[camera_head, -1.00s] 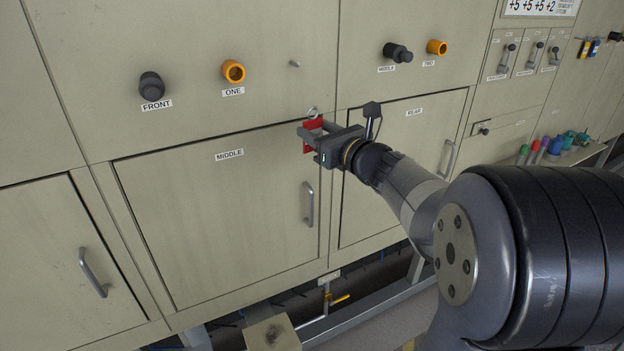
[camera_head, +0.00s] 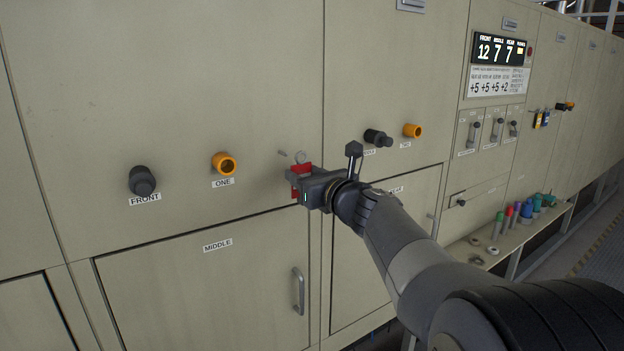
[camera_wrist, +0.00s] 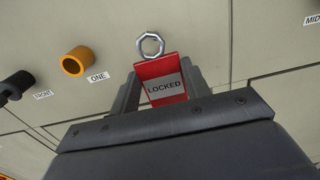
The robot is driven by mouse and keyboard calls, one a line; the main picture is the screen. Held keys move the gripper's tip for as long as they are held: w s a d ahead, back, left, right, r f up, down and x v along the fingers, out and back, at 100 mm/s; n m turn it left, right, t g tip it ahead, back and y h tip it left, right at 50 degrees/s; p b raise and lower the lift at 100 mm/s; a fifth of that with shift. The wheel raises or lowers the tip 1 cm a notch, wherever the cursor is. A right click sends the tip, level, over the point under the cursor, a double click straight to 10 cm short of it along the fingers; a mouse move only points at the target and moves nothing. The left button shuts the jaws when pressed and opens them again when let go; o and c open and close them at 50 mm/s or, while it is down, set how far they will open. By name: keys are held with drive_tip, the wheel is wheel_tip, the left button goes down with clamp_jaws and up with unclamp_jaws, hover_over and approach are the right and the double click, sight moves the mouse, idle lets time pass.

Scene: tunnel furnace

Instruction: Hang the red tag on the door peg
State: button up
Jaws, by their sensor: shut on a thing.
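The red tag (camera_wrist: 160,79) reads "LOCKED" and has a metal ring (camera_wrist: 150,45) at its top. My gripper (camera_head: 297,183) is shut on the tag and holds it with the ring upward, in front of the cabinet wall. The tag also shows in the head view (camera_head: 302,167), partly covered by the gripper. A small grey peg (camera_head: 282,153) sticks out of the panel above the MIDDLE door, just left of the ring. I cannot tell the depth gap between ring and peg. The peg is not seen in the wrist view.
The MIDDLE door (camera_head: 205,290) with its handle (camera_head: 298,291) lies below. An orange collar ONE (camera_head: 224,164) and a black knob FRONT (camera_head: 142,181) stand out at left. Another black knob (camera_head: 377,138) and orange collar (camera_head: 412,131) are at right, near my wrist.

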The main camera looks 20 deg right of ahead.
drive_tip(key=shift+f+x, duration=0.2)
drive_tip(key=shift+x, duration=2.05)
drive_tip(key=shift+w, duration=0.1)
drive_tip(key=shift+x, duration=0.9)
drive_tip(key=shift+w, duration=0.15)
drive_tip(key=shift+w+a+f, duration=0.2)
drive_tip(key=shift+w, duration=0.2)
drive_tip(key=shift+f, duration=0.1)
drive_tip(key=shift+w+f+b, duration=0.1)
drive_tip(key=shift+f+b, duration=0.2)
drive_tip(key=shift+b, duration=0.2)
